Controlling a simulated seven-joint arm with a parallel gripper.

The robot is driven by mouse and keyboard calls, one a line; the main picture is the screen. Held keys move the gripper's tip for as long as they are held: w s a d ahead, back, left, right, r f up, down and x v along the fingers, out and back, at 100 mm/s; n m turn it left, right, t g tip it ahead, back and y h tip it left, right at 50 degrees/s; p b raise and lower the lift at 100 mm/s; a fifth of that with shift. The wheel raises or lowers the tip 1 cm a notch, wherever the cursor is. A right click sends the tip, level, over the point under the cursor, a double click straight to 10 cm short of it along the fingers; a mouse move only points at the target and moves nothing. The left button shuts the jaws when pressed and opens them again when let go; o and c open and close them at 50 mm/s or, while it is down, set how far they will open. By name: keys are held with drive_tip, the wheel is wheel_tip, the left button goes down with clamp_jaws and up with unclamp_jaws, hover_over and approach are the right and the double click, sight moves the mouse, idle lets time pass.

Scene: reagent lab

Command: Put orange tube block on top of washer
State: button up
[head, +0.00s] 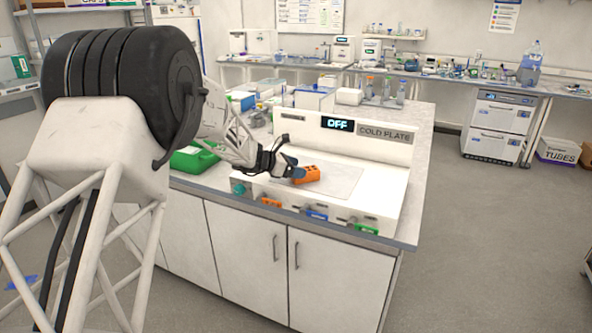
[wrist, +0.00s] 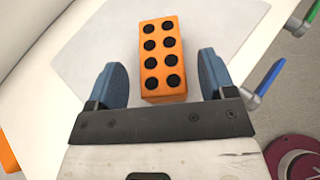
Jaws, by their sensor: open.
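The orange tube block (head: 306,175) lies on the pale flat surface of the cold plate. In the wrist view the block (wrist: 163,58) shows two rows of dark round holes. My gripper (head: 291,170) is at the block's left side in the head view. In the wrist view my gripper (wrist: 160,76) is open, with one blue finger on each side of the block's near end and gaps between.
The cold plate (head: 400,158) has a raised back panel with a display reading OFF. Coloured levers, including a blue one (head: 316,215), line its front. A green case (head: 194,160) sits to the left. Bottles and boxes stand behind. The floor (head: 480,240) at right is open.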

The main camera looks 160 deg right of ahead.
drive_tip(key=v, duration=1)
drive_tip(key=shift+o, duration=0.5)
drive_tip(key=shift+f, duration=0.1)
drive_tip(key=s+a+f, duration=0.2)
drive_tip(key=f, duration=0.1)
drive_tip(key=shift+s+a, duration=0.1)
drive_tip(key=shift+s, duration=0.1)
drive_tip(key=shift+s, duration=0.1)
drive_tip(key=shift+x, duration=1.25)
drive_tip(key=shift+a, duration=0.15)
drive_tip(key=shift+x, duration=2.5)
